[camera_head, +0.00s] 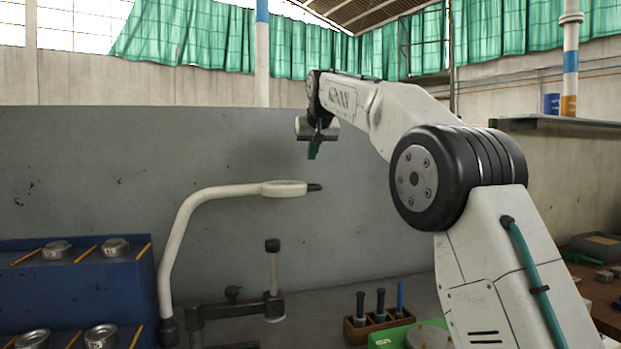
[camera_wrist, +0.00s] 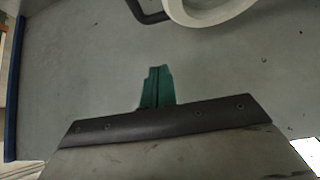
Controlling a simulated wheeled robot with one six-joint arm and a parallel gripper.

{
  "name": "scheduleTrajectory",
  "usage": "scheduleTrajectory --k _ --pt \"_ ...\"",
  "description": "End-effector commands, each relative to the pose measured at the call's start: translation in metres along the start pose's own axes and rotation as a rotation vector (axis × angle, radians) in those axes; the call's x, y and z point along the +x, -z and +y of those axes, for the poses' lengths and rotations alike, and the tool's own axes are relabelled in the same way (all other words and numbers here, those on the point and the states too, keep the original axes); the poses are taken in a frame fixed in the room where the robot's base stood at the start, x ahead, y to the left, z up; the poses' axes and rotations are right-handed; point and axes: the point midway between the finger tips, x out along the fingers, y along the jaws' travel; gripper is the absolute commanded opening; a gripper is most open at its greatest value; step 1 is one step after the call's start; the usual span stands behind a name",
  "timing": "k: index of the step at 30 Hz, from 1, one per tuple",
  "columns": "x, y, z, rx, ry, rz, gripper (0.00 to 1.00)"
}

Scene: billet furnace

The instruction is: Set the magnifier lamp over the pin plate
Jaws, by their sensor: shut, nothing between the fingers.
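The magnifier lamp (camera_head: 285,188) has a white bent arm rising from a dark base joint at lower left. Its flat head points right and ends in a short dark handle. In the wrist view part of its white ring (camera_wrist: 198,12) shows at the top, with a dark handle loop beside it. My gripper (camera_head: 313,152) is above and slightly right of the lamp head, apart from it. Its teal fingers (camera_wrist: 157,75) are shut and empty. I cannot surely pick out the pin plate; a grey round disc (camera_head: 430,336) by a green tray is partly cut off and behind my arm.
A blue stepped rack (camera_head: 75,290) with metal cups stands at left. A dark clamp stand with an upright post (camera_head: 273,270) is at centre. A wooden holder (camera_head: 356,331) with several tools stands right of it. A grey panel (camera_head: 90,170) backs the bench.

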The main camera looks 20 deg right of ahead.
Motion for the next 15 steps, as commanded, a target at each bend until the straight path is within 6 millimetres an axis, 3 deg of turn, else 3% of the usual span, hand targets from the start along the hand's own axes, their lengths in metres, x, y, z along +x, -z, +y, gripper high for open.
scheduleTrajectory --k 5,15 --pt "0.013 -0.001 0.000 0.000 0.000 -0.002 0.00" --pt "0.077 -0.001 0.000 0.000 0.000 -0.002 0.00"
